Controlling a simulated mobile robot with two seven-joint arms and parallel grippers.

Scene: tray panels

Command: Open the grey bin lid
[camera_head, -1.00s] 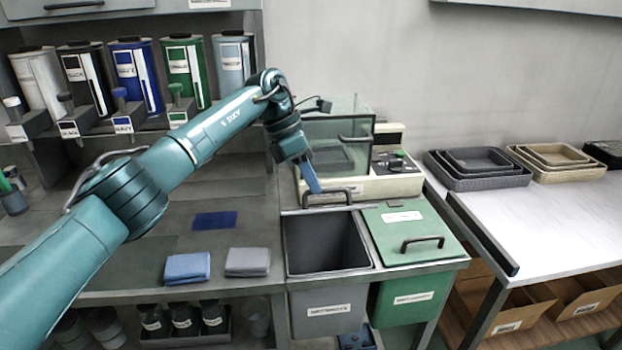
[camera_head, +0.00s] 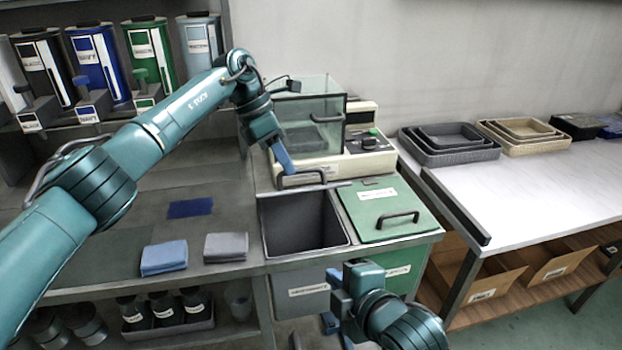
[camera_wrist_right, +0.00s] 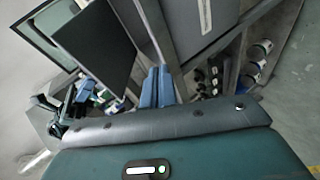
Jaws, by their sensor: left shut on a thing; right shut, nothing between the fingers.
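The grey bin (camera_head: 300,279) stands under the worktop, with its dark inside showing through the open top. Its grey lid (camera_head: 330,186) is raised at the back edge of the opening and shows almost edge-on, with its dark arched handle (camera_head: 314,173) above. My left gripper (camera_head: 287,168) is shut on the lid handle. My right gripper (camera_head: 334,298) is shut and empty, low in front of the bins. In the right wrist view its blue fingers (camera_wrist_right: 158,75) are together, with the labelled grey bin front (camera_wrist_right: 190,22) and dark bin opening (camera_wrist_right: 94,45) ahead.
The green bin lid (camera_head: 376,204) is closed, just right of the opening. A glass-walled balance (camera_head: 312,130) stands behind the raised lid. Blue (camera_head: 164,257) and grey (camera_head: 226,246) folded cloths lie left of the bin. A white table (camera_head: 530,185) with trays stands at the right.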

